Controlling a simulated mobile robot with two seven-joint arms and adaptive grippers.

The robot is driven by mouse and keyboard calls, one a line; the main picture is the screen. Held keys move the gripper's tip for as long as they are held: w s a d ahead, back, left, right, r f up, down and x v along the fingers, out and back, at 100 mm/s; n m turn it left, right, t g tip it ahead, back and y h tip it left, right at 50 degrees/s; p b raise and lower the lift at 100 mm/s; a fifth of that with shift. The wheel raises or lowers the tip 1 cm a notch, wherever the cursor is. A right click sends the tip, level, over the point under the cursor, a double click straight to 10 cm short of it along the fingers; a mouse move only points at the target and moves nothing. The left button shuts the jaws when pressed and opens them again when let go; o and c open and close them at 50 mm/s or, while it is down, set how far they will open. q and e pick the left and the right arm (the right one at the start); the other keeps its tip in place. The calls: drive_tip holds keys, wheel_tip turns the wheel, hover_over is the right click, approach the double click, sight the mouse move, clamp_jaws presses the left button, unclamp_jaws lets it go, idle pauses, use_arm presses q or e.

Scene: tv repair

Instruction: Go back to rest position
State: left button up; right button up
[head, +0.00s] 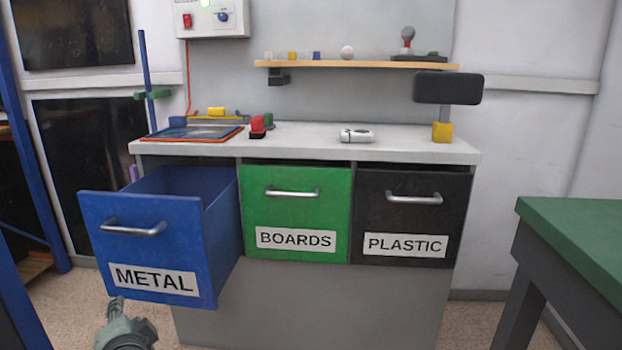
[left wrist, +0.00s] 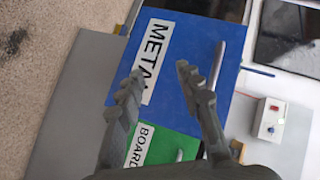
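My left gripper (head: 118,312) is low at the bottom left of the head view, below the front of the blue METAL drawer (head: 180,222). In the left wrist view its two fingers (left wrist: 160,71) are spread, with nothing between them. The METAL drawer is pulled out, and its front and handle (left wrist: 216,65) also show in the left wrist view, apart from the fingers. The green BOARDS drawer (head: 295,205) and the black PLASTIC drawer (head: 412,205) are shut. My right gripper is not in view.
The white counter (head: 300,145) carries a dark panel (head: 195,133), a red item (head: 258,127) and a white device (head: 356,135). A green-topped table (head: 585,235) stands at the right. A blue post (head: 30,150) is at the left.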

use_arm(q)
drive_tip(key=s+d+f+n+g+h+p, duration=0.1)
drive_tip(key=s+d+f+n+g+h, duration=0.1)
drive_tip(key=s+f, duration=0.9)
drive_tip(key=s+d+f+n+g+h+p, duration=0.1)
drive_tip(key=s+d+f+n+g+h, duration=0.2)
drive_tip(key=s+f, duration=0.9)
drive_tip(key=d+f+g+h, duration=0.1)
drive_tip(key=d+f+g, duration=0.1)
drive_tip(key=d+g, duration=0.1)
drive_tip(key=shift+s+d+f+g+h, duration=0.25)
drive_tip(key=shift+d+f+g+h, duration=0.15)
drive_tip(key=shift+d, duration=0.15)
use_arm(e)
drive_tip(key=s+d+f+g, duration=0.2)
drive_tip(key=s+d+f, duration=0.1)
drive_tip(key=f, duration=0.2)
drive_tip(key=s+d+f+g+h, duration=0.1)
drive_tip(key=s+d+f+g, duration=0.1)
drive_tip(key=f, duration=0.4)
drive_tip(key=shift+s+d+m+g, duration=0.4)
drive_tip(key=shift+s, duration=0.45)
use_arm(q)
drive_tip(key=shift+w, duration=0.1)
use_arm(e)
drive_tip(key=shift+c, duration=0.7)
